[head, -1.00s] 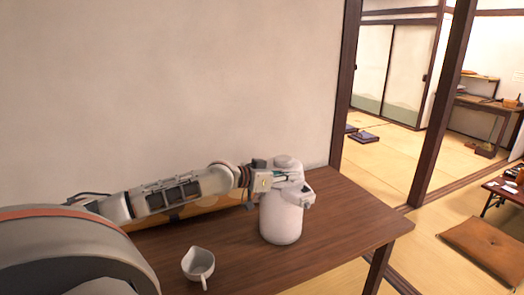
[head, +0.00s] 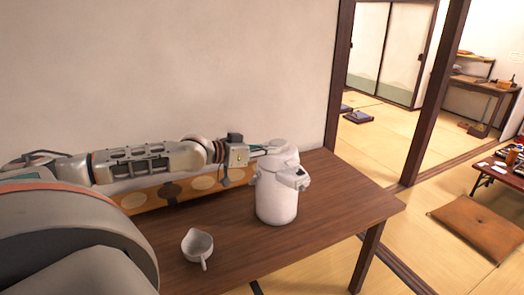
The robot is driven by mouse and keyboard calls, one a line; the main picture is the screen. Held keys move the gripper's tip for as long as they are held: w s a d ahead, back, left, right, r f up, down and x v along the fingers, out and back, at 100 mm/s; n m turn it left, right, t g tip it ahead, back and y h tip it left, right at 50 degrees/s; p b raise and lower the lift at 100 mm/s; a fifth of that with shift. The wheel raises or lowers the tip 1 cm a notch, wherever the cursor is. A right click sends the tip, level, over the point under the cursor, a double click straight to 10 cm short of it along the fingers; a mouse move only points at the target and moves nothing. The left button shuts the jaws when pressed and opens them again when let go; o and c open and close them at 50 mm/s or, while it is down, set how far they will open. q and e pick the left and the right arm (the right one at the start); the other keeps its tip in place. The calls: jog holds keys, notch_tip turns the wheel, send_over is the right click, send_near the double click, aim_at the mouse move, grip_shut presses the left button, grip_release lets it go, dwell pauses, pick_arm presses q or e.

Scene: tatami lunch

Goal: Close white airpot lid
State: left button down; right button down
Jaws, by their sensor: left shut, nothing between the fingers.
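The white airpot (head: 277,203) stands upright near the right end of the brown wooden table. Its rounded top with the lid (head: 285,147) is at the upper end, and a spout head (head: 294,178) juts to the right. My left gripper (head: 272,148) comes in from the left at lid height. Its fingers are shut with nothing between them, and their tips are at the left side of the lid. I cannot tell whether they touch it, or whether the lid is fully down. My right gripper is not in view.
A white spouted cup (head: 198,245) stands at the table's front left. The table (head: 335,200) is clear right of the airpot. A dark wooden post (head: 437,95) stands beyond.

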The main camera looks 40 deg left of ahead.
pick_arm(q)
jog(key=v, duration=0.3)
jog(key=shift+s, duration=0.3)
dwell(0.4)
jog(key=shift+s+r, duration=0.1)
jog(key=shift+r, duration=0.1)
